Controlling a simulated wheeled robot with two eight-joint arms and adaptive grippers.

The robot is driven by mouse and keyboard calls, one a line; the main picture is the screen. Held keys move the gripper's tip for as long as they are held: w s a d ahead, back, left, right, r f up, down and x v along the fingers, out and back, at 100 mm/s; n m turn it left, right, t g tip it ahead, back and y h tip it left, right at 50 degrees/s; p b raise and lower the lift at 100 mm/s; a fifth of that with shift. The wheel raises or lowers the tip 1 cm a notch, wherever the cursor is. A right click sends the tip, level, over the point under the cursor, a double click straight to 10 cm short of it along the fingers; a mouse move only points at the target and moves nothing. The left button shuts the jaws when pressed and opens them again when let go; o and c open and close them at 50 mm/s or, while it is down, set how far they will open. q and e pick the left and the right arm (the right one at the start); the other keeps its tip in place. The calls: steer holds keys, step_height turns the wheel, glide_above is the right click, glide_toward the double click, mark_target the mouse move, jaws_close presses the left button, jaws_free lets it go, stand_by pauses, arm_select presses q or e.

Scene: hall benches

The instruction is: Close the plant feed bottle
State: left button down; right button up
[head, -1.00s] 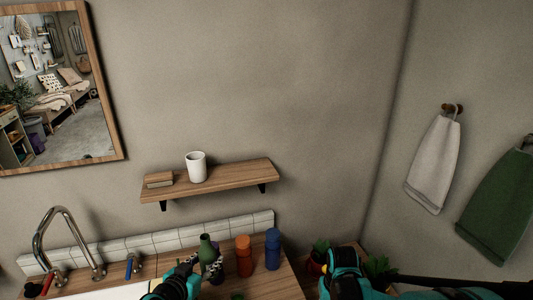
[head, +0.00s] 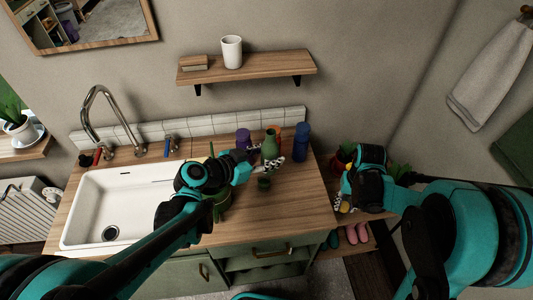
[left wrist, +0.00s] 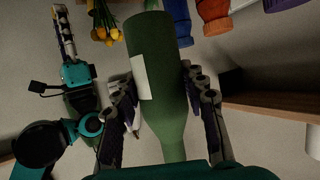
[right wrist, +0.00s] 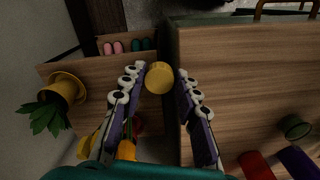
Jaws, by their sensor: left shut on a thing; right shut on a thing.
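The plant feed bottle is a green bottle (head: 270,147) with a white label, which shows in the left wrist view (left wrist: 160,75). My left gripper (head: 262,160) is shut on it, its fingers on both sides of the body. The bottle looks about upright at the back of the bench, neck up; I see no cap on it. My right gripper (right wrist: 160,88) is shut on a small round yellow cap (right wrist: 160,78) at its fingertips. In the head view this gripper (head: 343,204) is right of the bench, apart from the bottle.
Purple (head: 244,138) and blue (head: 301,141) bottles stand behind, with an orange one (head: 274,129) partly hidden. A small dark green cup (head: 264,183) stands in front. The sink (head: 115,210) is left. A low wooden shelf with shoes (head: 357,234) is right. The bench's front right is clear.

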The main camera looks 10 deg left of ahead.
steer(key=shift+w+r, duration=0.1)
steer(key=w+a+r, duration=0.6)
steer(key=a+r, duration=0.1)
steer(key=r, duration=0.1)
step_height(320, 180, up, 28)
steer(key=n, duration=0.3)
glide_above(271, 133)
steer(key=shift+d+f, duration=0.15)
steer(key=shift+f, duration=0.05)
steer(key=shift+f, duration=0.15)
steer(key=shift+f, duration=1.9)
steer(key=shift+c, duration=0.6)
